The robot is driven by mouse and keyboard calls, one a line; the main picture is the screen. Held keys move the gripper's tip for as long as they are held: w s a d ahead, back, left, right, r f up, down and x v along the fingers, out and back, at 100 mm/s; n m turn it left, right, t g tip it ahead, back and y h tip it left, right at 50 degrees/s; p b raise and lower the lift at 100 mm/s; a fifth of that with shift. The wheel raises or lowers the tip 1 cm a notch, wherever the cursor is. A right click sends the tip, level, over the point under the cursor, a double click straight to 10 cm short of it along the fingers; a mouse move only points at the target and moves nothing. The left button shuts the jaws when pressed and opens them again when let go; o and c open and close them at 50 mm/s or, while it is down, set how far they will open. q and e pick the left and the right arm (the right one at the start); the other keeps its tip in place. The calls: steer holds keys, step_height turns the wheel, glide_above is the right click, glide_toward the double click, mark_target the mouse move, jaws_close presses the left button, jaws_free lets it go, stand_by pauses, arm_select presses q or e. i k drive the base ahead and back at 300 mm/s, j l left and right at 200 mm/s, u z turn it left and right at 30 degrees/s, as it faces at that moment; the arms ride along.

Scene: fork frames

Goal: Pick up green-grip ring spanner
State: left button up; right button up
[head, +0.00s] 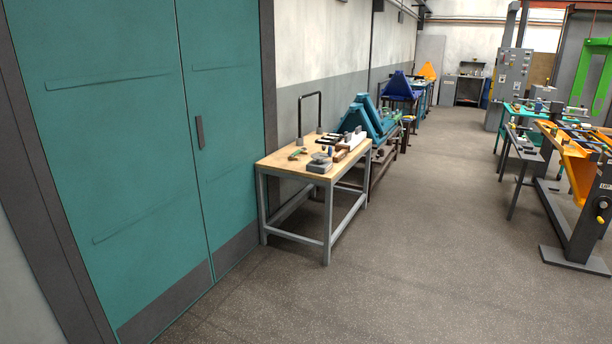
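A wooden-topped workbench (283,159) with a grey metal frame stands in the middle of the head view, against the left wall. A small green item (297,154) lies on its top near the left side. It is too small to tell whether it is the green-grip ring spanner. A grey block-like tool (320,164) sits near the bench's front edge. Several other small tools lie behind and to the right of it. Neither of my grippers is in view.
A teal double door (130,130) fills the left. Teal triangular frames (370,118) stand on a bench behind the workbench. An orange frame on a dark stand (575,205) is at the right. The speckled grey floor (420,250) between is clear.

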mark_target(296, 153)
steer(key=i, duration=1.15)
steer(key=i+u, duration=0.1)
steer(key=i, duration=1.05)
steer(key=i+l, duration=0.2)
steer(key=i, duration=0.95)
steer(key=i+l+z, duration=0.4)
steer(key=i+z, duration=0.45)
steer(key=i+l+z, duration=0.1)
steer(key=i+z, duration=0.15)
steer(key=i, duration=1.25)
steer(key=i+u, duration=0.1)
steer(key=i, duration=0.55)
steer(key=i+l+u, duration=0.1)
steer(key=i, duration=0.6)
steer(key=i+l, duration=0.2)
steer(key=i, duration=0.45)
steer(key=i+l+u, duration=0.2)
steer(key=i+u, duration=0.25)
steer(key=i+l+u, duration=0.45)
steer(key=i, duration=0.15)
steer(key=u, duration=0.4)
